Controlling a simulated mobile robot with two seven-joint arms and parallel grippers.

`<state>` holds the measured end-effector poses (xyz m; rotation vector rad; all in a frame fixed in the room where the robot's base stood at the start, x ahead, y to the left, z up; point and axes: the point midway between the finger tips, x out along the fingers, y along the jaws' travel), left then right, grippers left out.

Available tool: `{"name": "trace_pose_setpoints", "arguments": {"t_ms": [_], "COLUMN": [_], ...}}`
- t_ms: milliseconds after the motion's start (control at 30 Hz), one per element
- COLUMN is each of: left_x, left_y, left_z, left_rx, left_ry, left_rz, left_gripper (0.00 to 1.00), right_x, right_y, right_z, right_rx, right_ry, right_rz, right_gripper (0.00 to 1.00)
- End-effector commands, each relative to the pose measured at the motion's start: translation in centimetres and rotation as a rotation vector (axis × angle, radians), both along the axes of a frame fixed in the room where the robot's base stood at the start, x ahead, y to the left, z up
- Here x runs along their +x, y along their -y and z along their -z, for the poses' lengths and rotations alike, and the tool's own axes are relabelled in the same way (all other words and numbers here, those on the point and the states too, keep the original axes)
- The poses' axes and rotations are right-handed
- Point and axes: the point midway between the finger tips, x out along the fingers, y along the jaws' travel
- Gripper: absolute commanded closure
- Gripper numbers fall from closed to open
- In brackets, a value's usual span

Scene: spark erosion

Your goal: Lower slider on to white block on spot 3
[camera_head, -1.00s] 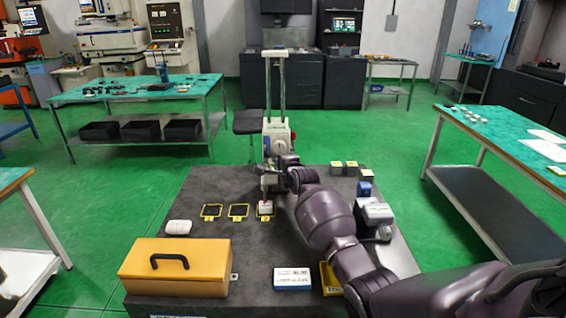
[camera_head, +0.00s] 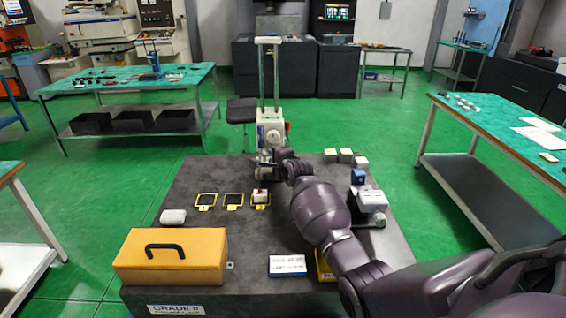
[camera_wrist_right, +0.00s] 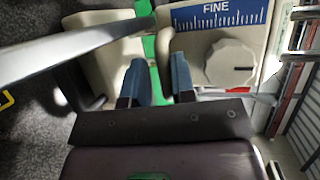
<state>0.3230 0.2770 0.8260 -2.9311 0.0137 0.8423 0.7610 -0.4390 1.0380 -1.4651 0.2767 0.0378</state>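The white block (camera_head: 260,196) sits on spot 3, the rightmost of the yellow-framed dark squares, with a small reddish mark on top. In the right wrist view the pale housing carries a "FINE" scale and a round grey dial (camera_wrist_right: 228,62). My right gripper (camera_head: 266,165) is in front of the slider's lower part, behind and above the block. Its blue-padded fingers (camera_wrist_right: 158,78) are apart, with green floor between them. My left gripper is out of view.
Spots 1 (camera_head: 205,200) and 2 (camera_head: 233,200) look empty. A yellow case (camera_head: 172,256) and a white rounded item (camera_head: 173,217) are at left. Blue-white box (camera_head: 287,265) is in front. Small blocks (camera_head: 345,156) and a device (camera_head: 370,200) are at right.

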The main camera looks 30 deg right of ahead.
Motion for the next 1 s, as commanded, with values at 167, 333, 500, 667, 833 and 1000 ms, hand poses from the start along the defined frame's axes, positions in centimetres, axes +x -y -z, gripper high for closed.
{"name": "trace_pose_setpoints", "arguments": {"t_ms": [167, 333, 500, 667, 833, 1000], "left_x": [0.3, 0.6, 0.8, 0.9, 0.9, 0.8], "left_y": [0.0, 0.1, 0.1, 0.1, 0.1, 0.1], "left_z": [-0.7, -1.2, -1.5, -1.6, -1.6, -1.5], "left_rx": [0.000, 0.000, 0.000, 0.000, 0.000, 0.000], "left_ry": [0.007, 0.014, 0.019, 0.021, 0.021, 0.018], "left_rz": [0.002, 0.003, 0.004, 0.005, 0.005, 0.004], "left_gripper": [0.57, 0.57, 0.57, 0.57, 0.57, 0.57], "right_x": [-2.2, -4.4, -6.7, -8.5, -9.5, -9.8], "right_y": [-0.2, -0.6, -0.9, -1.1, -1.3, -1.3], "right_z": [-0.3, -0.8, -1.3, -1.7, -1.9, -2.0], "right_rx": [0.002, 0.003, 0.002, 0.002, 0.002, 0.002], "right_ry": [-0.002, -0.002, -0.001, -0.001, -0.002, -0.001], "right_rz": [0.002, 0.001, 0.002, 0.002, 0.002, 0.002], "right_gripper": [0.78, 0.78, 0.78, 0.78, 0.78, 0.78]}}
